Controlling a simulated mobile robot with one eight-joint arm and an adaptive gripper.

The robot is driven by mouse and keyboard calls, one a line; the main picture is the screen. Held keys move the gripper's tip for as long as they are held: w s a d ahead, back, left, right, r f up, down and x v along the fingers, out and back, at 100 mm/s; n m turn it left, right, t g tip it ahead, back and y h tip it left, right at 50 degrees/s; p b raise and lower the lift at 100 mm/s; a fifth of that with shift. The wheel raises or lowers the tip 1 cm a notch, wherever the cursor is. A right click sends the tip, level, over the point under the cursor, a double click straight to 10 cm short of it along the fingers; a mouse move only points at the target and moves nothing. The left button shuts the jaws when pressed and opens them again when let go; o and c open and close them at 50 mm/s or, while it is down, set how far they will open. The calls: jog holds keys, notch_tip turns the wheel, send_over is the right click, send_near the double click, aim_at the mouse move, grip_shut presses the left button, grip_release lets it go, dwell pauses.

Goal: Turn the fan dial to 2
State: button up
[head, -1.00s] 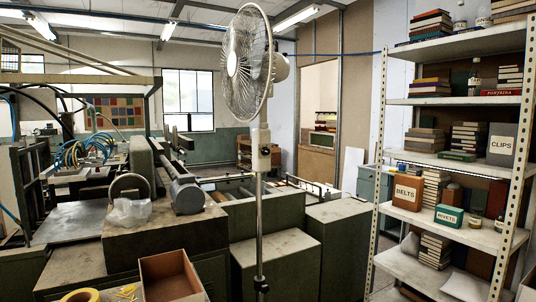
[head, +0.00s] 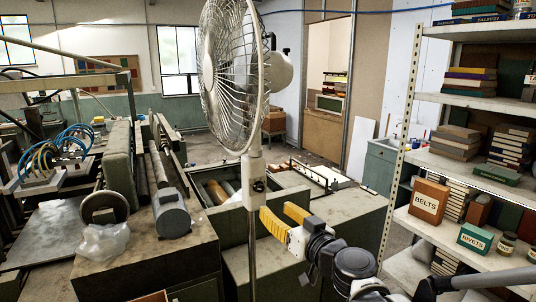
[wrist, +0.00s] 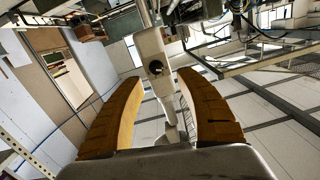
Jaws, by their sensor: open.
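The pedestal fan (head: 228,75) stands on a thin pole, with a pale control box (head: 256,200) below its caged head. The fan dial (head: 259,186) is a small dark knob on that box. In the wrist view the box (wrist: 151,44) and the dark dial (wrist: 155,67) show ahead, between the fingers. The number at the dial is too small to read. My gripper (head: 276,210) has yellow fingers and is open and empty, just right of the box. In the wrist view its fingers (wrist: 158,80) are spread on either side of the box, apart from the dial.
A metal shelf (head: 406,130) with books and boxes, including a BELTS box (head: 428,200), stands at the right. Dark green machinery (head: 145,255) fills the left and lies behind the pole. A teal cabinet (head: 380,165) stands near the back wall.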

aim_at(262, 188)
jog(key=shift+t, duration=0.3)
jog(key=x, duration=0.7)
jog(key=d+r+x, duration=0.1)
jog(key=x, duration=0.3)
jog(key=shift+w, duration=0.5)
grip_shut()
